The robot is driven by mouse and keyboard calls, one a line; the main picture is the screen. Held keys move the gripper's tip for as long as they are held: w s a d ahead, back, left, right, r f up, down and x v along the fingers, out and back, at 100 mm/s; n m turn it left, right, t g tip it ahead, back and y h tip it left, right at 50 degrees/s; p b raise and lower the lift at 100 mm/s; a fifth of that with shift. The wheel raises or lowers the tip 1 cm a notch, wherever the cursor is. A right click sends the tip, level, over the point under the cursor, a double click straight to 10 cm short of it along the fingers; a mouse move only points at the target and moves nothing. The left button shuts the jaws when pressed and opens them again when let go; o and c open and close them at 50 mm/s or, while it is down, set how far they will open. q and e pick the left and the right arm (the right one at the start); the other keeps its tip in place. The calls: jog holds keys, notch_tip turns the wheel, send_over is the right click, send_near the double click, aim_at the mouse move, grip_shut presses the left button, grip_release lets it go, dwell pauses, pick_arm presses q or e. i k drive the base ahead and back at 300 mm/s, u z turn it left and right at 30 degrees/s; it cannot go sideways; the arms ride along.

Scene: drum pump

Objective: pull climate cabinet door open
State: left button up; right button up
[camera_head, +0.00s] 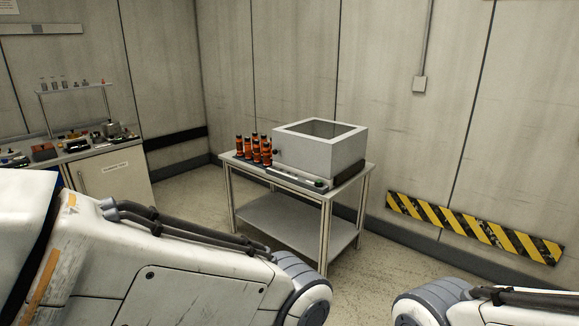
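A pale cabinet (117,178) with a small label and a dark mark like a handle on its front stands under the counter at the left. Its door front looks closed, and its lower part is hidden behind my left arm. The label is too small to read, so I cannot tell if this is the climate cabinet. A grey box (310,154) with a framed opening or window on top stands on a metal table in the middle. No door shows clearly on it. Links of both my arms fill the lower left and lower right. Neither gripper shows.
The metal table (252,174) has a lower shelf and holds several orange-and-black bottles (255,150). Small items crowd the left counter (72,152). A yellow-and-black striped panel (470,228) is low on the right wall. Floor is clear left of the table.

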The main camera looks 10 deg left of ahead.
aim_at(121, 174)
jog(key=u, duration=0.35)
jog(key=i, duration=2.4)
jog(key=u, duration=1.05)
jog(key=i, duration=2.15)
jog(key=u, duration=1.05)
jog(key=i, duration=1.1)
jog(key=u, duration=0.3)
